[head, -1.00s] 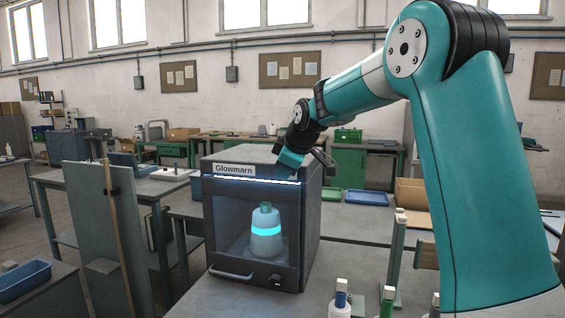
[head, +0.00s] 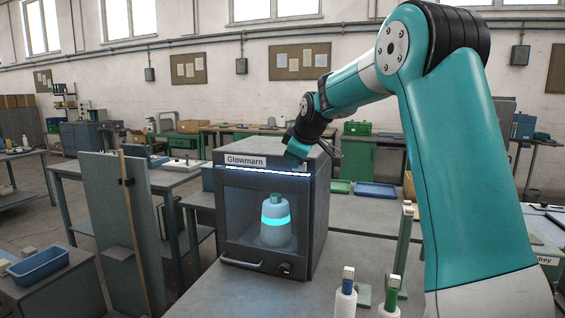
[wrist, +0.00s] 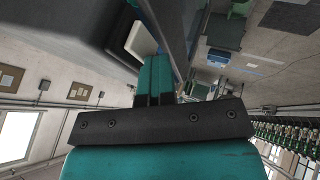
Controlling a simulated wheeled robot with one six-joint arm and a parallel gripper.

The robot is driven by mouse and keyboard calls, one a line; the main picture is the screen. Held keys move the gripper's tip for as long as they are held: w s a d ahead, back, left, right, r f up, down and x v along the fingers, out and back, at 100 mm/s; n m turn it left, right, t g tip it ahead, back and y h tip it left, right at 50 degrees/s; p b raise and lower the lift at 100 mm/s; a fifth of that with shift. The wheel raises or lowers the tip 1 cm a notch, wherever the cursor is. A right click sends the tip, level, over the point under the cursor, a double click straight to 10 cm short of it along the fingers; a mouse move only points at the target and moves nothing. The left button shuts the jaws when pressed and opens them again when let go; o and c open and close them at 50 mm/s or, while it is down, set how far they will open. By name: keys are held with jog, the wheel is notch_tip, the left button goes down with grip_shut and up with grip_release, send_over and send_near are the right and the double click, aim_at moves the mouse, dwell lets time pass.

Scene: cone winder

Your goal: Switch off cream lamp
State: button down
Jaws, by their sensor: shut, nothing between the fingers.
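I cannot make out a cream lamp for certain in either view. A dark cabinet labelled Glowmarn (head: 225,215) stands on the bench, with a lit white strip (head: 265,171) along its upper front. Behind its clear front is a pale blue cone (head: 275,236) with a glowing cyan band. A small dark knob (head: 286,269) sits at its lower front right. My gripper (head: 294,162) is at the cabinet's upper right front; contact cannot be told. In the wrist view, my gripper (wrist: 156,76) is shut and empty, with a pale plate (wrist: 140,41) close to its tips.
White-bodied bottles (head: 344,301) and a green post (head: 401,250) stand at the bench's front right. A grey upright panel (head: 100,220) with a wooden pole is at left. Bare bench shows before the cabinet.

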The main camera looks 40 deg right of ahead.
jog(key=shift+s+d+b, duration=0.35)
jog(key=shift+s+d, duration=0.1)
jog(key=shift+s, duration=0.25)
jog(key=shift+a, duration=0.1)
jog(key=s+a+r+b, duration=0.2)
jog(key=s+a+r, duration=0.1)
jog(key=s+r, duration=0.5)
jog(key=shift+s+a+b, duration=0.2)
jog(key=shift+s+b, duration=0.1)
jog(key=shift+s, duration=0.1)
